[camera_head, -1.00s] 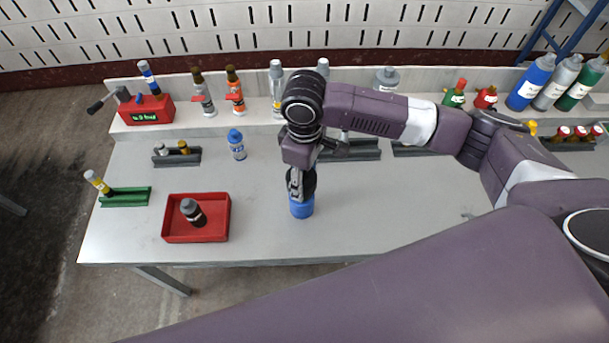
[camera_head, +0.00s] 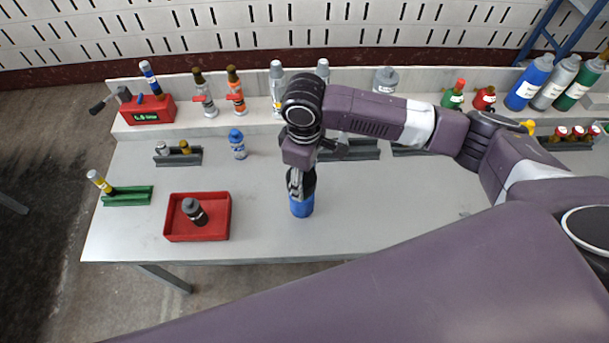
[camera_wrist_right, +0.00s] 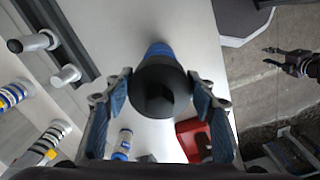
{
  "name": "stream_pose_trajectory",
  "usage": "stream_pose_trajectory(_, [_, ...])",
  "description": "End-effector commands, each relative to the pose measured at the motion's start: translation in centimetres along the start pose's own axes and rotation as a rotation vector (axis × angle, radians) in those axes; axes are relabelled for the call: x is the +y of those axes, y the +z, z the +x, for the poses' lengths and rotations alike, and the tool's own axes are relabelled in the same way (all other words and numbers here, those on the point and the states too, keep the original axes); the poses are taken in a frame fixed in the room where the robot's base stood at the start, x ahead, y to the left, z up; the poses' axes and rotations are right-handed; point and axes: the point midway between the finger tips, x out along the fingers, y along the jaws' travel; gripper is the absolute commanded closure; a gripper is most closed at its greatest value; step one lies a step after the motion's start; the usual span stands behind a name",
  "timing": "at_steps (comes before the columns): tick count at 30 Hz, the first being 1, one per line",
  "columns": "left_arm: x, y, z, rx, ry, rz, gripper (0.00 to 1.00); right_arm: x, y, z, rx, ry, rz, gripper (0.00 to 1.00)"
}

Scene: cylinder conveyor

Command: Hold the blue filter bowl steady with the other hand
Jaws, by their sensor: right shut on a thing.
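The blue filter bowl (camera_head: 301,206) stands on the grey bench below my right gripper (camera_head: 300,178). A black round part sits directly above the blue. In the right wrist view the black round top (camera_wrist_right: 160,88) lies between the two fingers of my right gripper (camera_wrist_right: 160,92), which is shut on it. The blue bowl shows past it (camera_wrist_right: 159,48). A dark gripper, apparently my left (camera_wrist_right: 282,60), hangs over the floor at the right of the wrist view, its fingers apart and empty. It does not show in the head view.
A red tray (camera_head: 228,222) with a dark bottle (camera_head: 195,212) lies left of the bowl. Bottles line the back shelf (camera_head: 210,122). The bench right of the bowl is bare (camera_head: 365,195).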

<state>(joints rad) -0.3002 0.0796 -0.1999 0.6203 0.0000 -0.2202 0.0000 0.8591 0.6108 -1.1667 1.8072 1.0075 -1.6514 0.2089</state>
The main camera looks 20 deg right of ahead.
Motion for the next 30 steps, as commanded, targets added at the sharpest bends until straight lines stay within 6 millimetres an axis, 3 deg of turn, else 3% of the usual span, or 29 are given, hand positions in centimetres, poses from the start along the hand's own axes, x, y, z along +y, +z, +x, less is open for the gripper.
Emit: stream_pose_trajectory(30, [0.0, 0.0, 0.2, 0.000, 0.000, 0.000, 0.67, 0.0, 0.0, 1.5, -0.001, -0.001, 0.001, 0.74])
